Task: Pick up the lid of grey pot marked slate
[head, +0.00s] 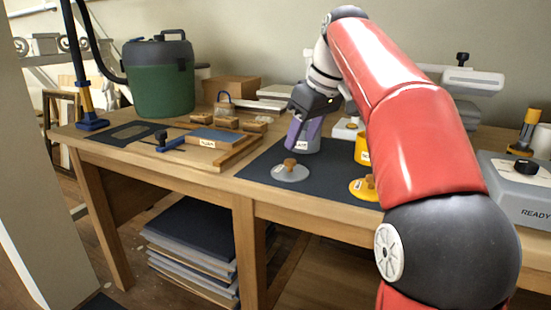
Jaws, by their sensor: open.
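A grey lid (290,172) with a brown wooden knob and a small label lies flat on the dark mat (257,172), near the bench's front edge. A greyish-purple pot (304,140) with a label stands just behind it; the label is too small to read surely. My gripper (311,112) is over the top of this pot, behind and above the grey lid and apart from it. It is open; its fingertips are hard to make out, and whether it touches the pot cannot be told.
A yellow pot (362,152) and yellow lid (362,188) are to the right, partly behind my arm. A grey box marked READY (515,185) is at the far right. Left are wooden blocks, a blue-topped board (213,138) and a green canister (160,80). The mat left of the lid is clear.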

